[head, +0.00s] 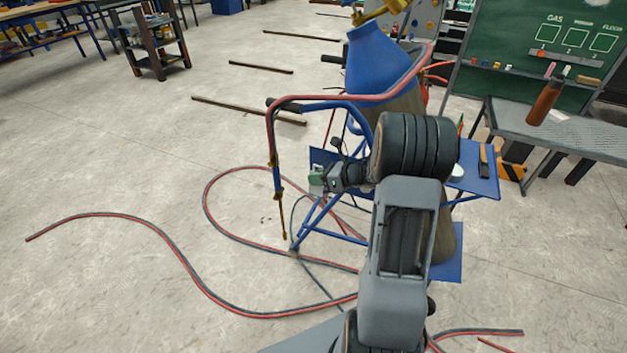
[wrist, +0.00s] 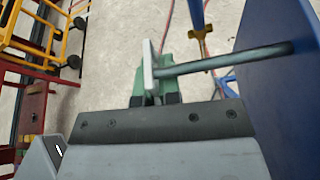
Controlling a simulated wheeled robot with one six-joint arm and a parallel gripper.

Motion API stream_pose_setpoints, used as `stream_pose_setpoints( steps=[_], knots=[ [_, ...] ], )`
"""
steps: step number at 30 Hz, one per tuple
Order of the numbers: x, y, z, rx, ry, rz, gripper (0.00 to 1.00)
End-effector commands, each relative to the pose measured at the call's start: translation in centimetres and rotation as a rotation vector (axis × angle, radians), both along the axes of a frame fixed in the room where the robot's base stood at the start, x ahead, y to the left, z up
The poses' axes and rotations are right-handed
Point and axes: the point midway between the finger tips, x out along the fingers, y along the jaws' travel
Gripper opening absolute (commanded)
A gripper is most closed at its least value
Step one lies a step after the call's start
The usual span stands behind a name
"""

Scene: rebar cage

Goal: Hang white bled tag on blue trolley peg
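The white bleed tag (wrist: 148,66) shows nearly edge-on in the wrist view, upright between the green fingertips of my gripper (wrist: 156,84). My gripper appears shut on its lower part. A dark peg (wrist: 225,59) runs left from a blue panel (wrist: 285,85) of the trolley, and its left end meets the tag in the picture. I cannot tell whether the peg passes through the tag's hole or only touches or overlaps it. In the head view my gripper (head: 318,179) is at the left side of the blue trolley (head: 478,180); the tag is not clear there.
A gas cylinder with a blue top (head: 380,62) stands on the trolley. A grey bench (head: 560,138) stands at right. The floor at left is mostly open.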

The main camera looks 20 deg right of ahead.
Motion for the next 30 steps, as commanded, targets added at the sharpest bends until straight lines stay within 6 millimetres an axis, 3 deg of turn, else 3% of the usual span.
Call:
stream_pose_setpoints(
  steps=[12, 30],
  knots=[
    [1.4, -1.6, -0.6, 0.0, -0.002, -0.002, 0.0],
    [1.5, -1.7, -0.5, 0.0, -0.001, -0.001, 0.0]
  ],
)
